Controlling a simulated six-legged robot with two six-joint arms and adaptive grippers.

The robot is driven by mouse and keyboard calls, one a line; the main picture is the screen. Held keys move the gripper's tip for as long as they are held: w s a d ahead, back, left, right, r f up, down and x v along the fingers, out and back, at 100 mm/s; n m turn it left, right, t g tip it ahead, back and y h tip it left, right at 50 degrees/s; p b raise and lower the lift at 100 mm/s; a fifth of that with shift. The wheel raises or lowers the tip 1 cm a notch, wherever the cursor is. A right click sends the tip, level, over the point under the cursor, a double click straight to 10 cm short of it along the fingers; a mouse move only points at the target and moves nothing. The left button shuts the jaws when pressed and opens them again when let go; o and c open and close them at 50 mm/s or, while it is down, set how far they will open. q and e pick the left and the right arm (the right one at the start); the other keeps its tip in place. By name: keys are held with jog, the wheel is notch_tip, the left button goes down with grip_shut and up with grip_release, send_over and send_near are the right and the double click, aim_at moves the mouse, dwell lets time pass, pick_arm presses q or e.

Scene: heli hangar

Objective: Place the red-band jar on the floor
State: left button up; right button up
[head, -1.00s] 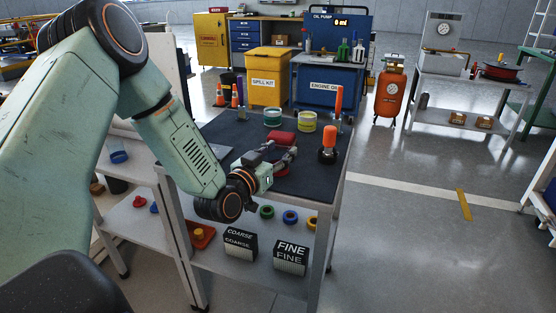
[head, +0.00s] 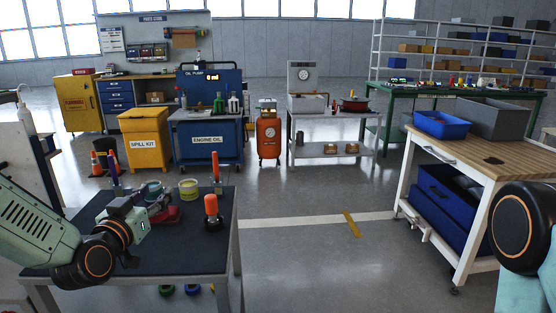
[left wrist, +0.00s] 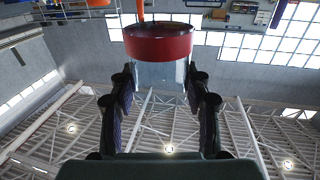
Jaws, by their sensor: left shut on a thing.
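The red-band jar (left wrist: 160,72) fills the space between the fingers in the left wrist view; it has a wide red band (left wrist: 158,42) and a clear body. My left gripper (head: 148,213) is shut on it, with a finger on each side. In the head view this gripper is over the dark-topped cart (head: 95,245). A red shape (head: 167,215) shows beside its fingers; I cannot tell whether it is the jar's band. The fingers partly hide the jar in that view. My right arm shows at the right edge, with its gripper out of the picture.
A yellow-green jar (head: 188,189) and an orange-topped tool (head: 211,212) stand on the cart. Bare grey floor (head: 330,265) lies right of the cart, crossed by a white line and a yellow strip (head: 351,223). A wooden-topped bench (head: 500,155) stands at right.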

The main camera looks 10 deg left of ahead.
pick_arm(q)
jog(key=shift+d+r, duration=0.1)
jog(key=shift+r, duration=0.4)
jog(key=s+d+m+h, duration=0.2)
jog(key=s+d+h, duration=0.25)
jog(key=d, duration=0.35)
jog(key=s+d+f+m+g+h, duration=0.2)
jog(key=s+d+f+m+h, duration=0.2)
jog(key=s+d+f, duration=0.6)
notch_tip(320, 180, down, 2)
jog(key=shift+s+f+h, duration=0.15)
jog(key=shift+s+h, duration=0.3)
jog(key=shift+s, duration=0.75)
jog(key=shift+w, duration=0.1)
